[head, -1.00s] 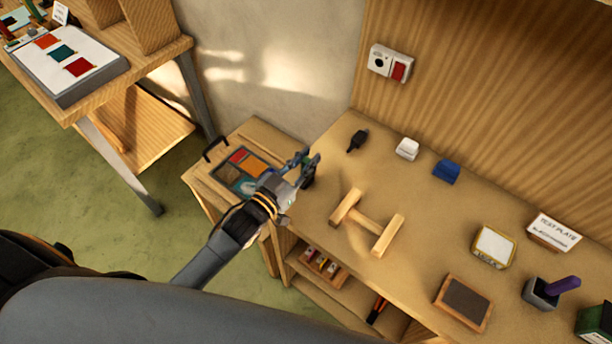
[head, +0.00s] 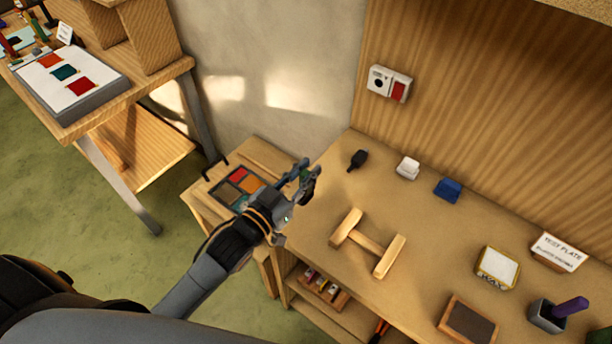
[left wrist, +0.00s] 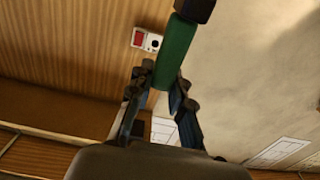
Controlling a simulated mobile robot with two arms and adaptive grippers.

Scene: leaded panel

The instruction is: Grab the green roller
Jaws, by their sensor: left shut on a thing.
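The green roller (left wrist: 175,50) is a green cylinder with a black end, seen in the left wrist view between the two fingers. My left gripper (left wrist: 160,88) is shut on it, and its black end sticks out past the fingertips. In the head view my left gripper (head: 306,182) is above the left end of the workbench, near a small tray of coloured squares (head: 222,190). There the roller is mostly hidden by the fingers. My right gripper is not in view.
A wooden H-shaped stand (head: 367,243) is on the bench (head: 425,225), right of the gripper. A black object (head: 357,160), a white block (head: 408,167) and a blue block (head: 448,189) lie behind it. Another table (head: 150,85) stands at left.

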